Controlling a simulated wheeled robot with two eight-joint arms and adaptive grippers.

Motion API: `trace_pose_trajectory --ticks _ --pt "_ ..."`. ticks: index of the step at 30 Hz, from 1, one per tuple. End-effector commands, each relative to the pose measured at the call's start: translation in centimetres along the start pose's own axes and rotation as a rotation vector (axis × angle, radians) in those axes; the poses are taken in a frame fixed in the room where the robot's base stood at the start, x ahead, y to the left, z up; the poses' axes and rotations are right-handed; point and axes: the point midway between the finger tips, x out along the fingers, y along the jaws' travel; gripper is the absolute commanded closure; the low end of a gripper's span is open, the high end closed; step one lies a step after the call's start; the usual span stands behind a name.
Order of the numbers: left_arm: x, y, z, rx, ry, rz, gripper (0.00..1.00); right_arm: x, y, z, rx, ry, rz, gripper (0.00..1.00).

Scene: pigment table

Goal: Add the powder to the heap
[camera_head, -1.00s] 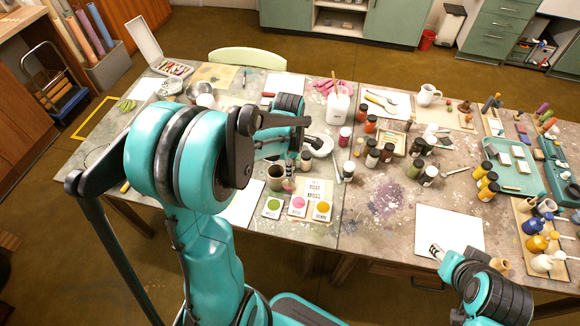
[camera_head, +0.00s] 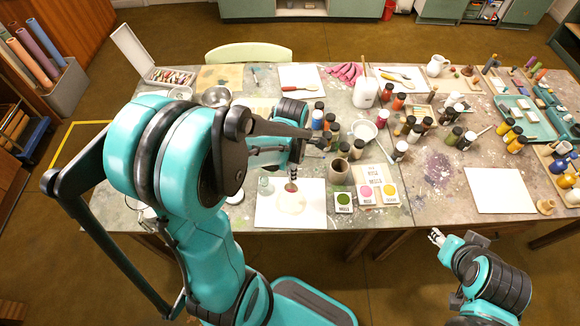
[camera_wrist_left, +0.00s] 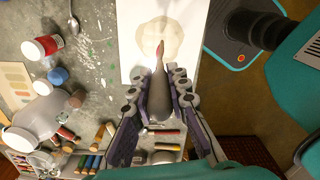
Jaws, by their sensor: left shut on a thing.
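A pale cream round heap (camera_head: 293,205) lies on a white sheet (camera_head: 262,213) at the table's front edge. In the left wrist view, the heap (camera_wrist_left: 174,32) is flat and wide on its sheet (camera_wrist_left: 127,58). My left gripper (camera_head: 292,168) is shut on a dark grey tapered tool (camera_wrist_left: 159,100) with a pinkish-red tip. The tool's tip (camera_head: 291,187) is over or just above the heap; I cannot tell whether it touches. Squares of green (camera_head: 343,198), pink (camera_head: 366,192) and yellow (camera_head: 389,191) powder are to the right. My right gripper (camera_head: 437,237) is off the table's front edge.
A brown cup (camera_head: 339,172) and several jars stand right of my left gripper. A white bowl (camera_head: 363,131) is behind them. Another white sheet (camera_head: 499,190) lies bare at the right.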

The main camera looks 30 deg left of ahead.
Motion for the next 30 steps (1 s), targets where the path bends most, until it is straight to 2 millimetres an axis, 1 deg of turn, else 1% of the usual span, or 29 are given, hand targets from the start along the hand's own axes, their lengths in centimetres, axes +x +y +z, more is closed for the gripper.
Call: trace_pose_trajectory --ticks 5,8,18,21,30 --pt "0.7 -0.1 0.0 -0.003 0.0 0.0 1.0 0.5 0.0 0.3 0.0 0.0 0.0 0.6" --pt "1.5 0.0 0.0 -0.002 0.0 0.0 1.0 1.0 0.0 0.7 0.0 0.0 0.0 0.6" --pt "5.2 0.0 0.0 -0.002 0.0 0.0 1.0 3.5 0.0 2.5 0.0 0.0 0.0 0.6" --pt "5.8 0.0 0.0 -0.002 0.0 0.0 1.0 3.9 0.0 2.8 0.0 0.0 0.0 0.6" --pt "6.0 0.0 0.0 -0.002 0.0 0.0 1.0 3.9 0.0 2.8 0.0 0.0 0.0 0.6"
